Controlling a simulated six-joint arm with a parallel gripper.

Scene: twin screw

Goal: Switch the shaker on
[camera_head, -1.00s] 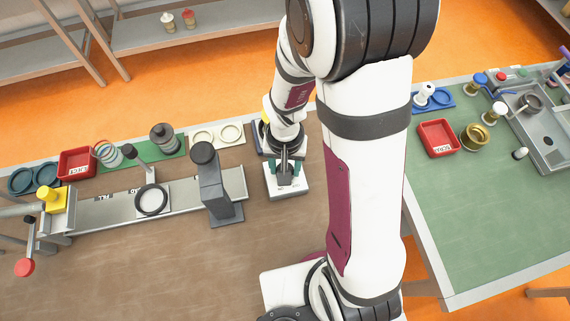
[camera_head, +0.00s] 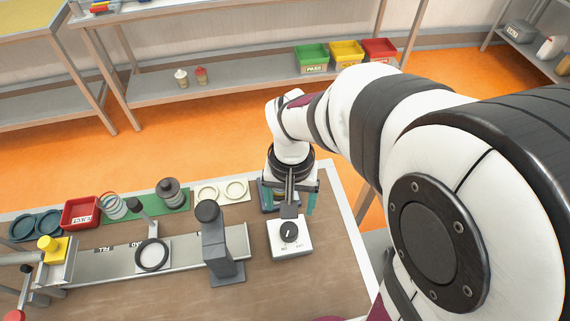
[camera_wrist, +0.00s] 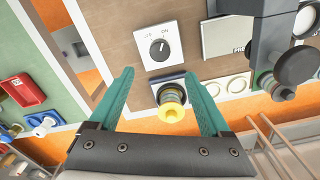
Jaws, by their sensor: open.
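A white control box with a black round knob (camera_head: 289,233) stands near the right edge of the brown bench. Its ON and OFF labels show in the wrist view beside the knob (camera_wrist: 160,49); I cannot surely tell which one the pointer marks. A dark blue-grey base (camera_head: 264,196) adjoins the box on its far side. A yellow-capped jar (camera_wrist: 172,102) stands there, mostly hidden by the gripper in the head view. My gripper (camera_head: 294,205) is open, with teal fingers, beyond the knob. In the wrist view its fingers (camera_wrist: 166,96) flank the jar without visible contact.
A dark grey post (camera_head: 214,238) stands left of the control box, at the end of a metal rail (camera_head: 110,260). A red bin (camera_head: 80,212) is farther left. Bare bench lies in front of the box.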

